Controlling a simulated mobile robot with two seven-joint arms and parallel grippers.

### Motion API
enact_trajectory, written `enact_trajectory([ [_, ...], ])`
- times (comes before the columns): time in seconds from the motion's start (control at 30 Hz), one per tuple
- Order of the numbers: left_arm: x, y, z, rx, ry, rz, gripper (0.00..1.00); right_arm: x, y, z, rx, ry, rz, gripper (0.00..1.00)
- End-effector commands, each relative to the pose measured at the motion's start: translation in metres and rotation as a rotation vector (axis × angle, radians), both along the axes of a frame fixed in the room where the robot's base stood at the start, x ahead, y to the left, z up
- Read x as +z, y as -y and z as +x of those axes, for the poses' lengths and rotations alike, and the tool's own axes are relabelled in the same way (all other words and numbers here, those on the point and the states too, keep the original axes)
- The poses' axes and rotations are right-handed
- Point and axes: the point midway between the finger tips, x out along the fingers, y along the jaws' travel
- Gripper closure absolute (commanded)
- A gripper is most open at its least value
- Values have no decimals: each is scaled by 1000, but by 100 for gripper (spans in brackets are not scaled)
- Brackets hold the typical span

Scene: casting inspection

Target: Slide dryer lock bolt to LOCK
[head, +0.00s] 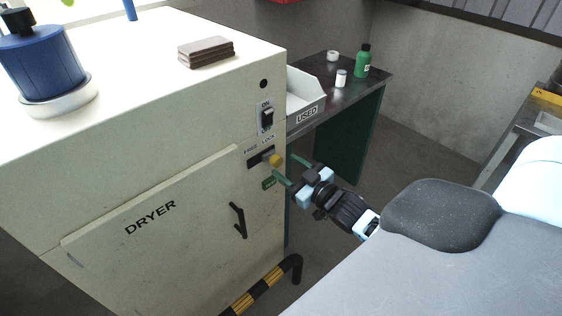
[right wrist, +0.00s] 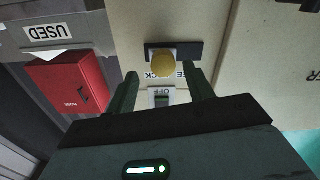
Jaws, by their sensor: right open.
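The dryer (head: 150,215) is a large cream cabinet filling the left of the head view. Its lock bolt has a yellow knob (head: 277,160) on a dark slot plate (head: 255,160), under the FREE and LOCK labels. In the upside-down right wrist view, the knob (right wrist: 163,65) sits towards the LOCK side of the plate (right wrist: 190,50). Its exact seating cannot be told. My right gripper (head: 283,165) is open, with its green fingers pointing at the knob. In the wrist view the knob appears between the fingertips; contact cannot be told. My left gripper is out of view.
An ON/OFF switch (head: 267,116) is above the bolt, and a black door handle (head: 238,220) below. A dark table (head: 345,95) with a USED tray (head: 307,115) and green bottle (head: 363,60) stands behind. A striped bar (head: 262,292) is low in front.

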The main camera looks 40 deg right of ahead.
Motion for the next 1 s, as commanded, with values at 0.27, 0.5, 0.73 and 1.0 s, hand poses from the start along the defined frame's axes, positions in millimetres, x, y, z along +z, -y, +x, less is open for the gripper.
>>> enact_trajectory([
  [0.27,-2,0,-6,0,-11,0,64,0,3,-28,-1,0,-1,48],
  [0.5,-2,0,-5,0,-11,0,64,1,3,-32,-1,1,-1,48],
  [0.73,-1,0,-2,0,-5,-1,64,1,3,-32,-1,0,-1,48],
  [1.0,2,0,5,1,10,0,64,-5,-1,-37,-1,-18,3,48],
])
